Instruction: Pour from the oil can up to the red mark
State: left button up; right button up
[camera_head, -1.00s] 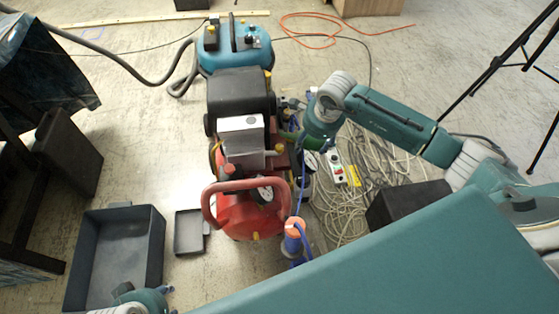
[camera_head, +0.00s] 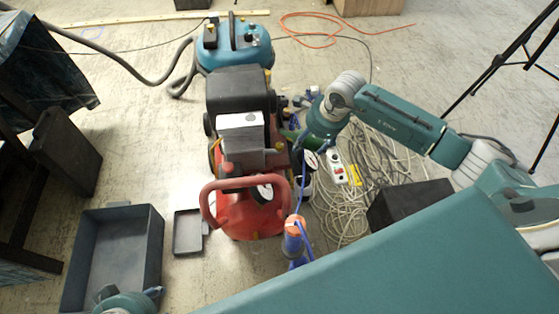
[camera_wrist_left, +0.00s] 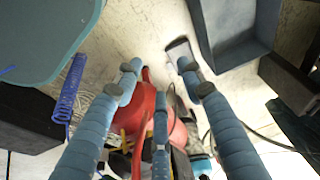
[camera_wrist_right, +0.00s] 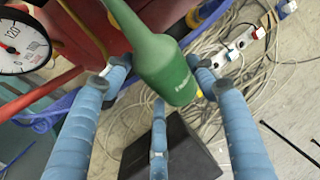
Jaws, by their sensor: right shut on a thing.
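The oil can (camera_wrist_right: 165,65) is a green bottle-like can with a narrowing neck. In the right wrist view it lies between the fingers of my right gripper (camera_wrist_right: 160,72), which is shut on it. In the head view, my right gripper (camera_head: 303,128) is at the right side of the red compressor, and only a green piece of the can (camera_head: 290,136) shows. My left gripper (camera_head: 130,295) is at the bottom left, beside the grey tray. In the left wrist view its fingers (camera_wrist_left: 160,68) are spread and empty. I cannot make out the red mark.
The red compressor (camera_head: 245,215) stands mid-floor, with a pressure gauge (camera_wrist_right: 22,48) close to my right gripper. A grey tray (camera_head: 152,255) and a small dark pan (camera_head: 186,235) lie left. Coiled cable (camera_head: 345,215), a power strip (camera_head: 337,168) and a black box (camera_head: 410,203) are right.

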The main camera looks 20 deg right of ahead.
jog(key=shift+f+y, duration=0.3)
jog(key=shift+f, duration=0.15)
pick_arm(q)
jog(key=shift+f, duration=0.6)
pick_arm(e)
jog(key=shift+a+r, duration=0.1)
jog(key=shift+r, duration=0.05)
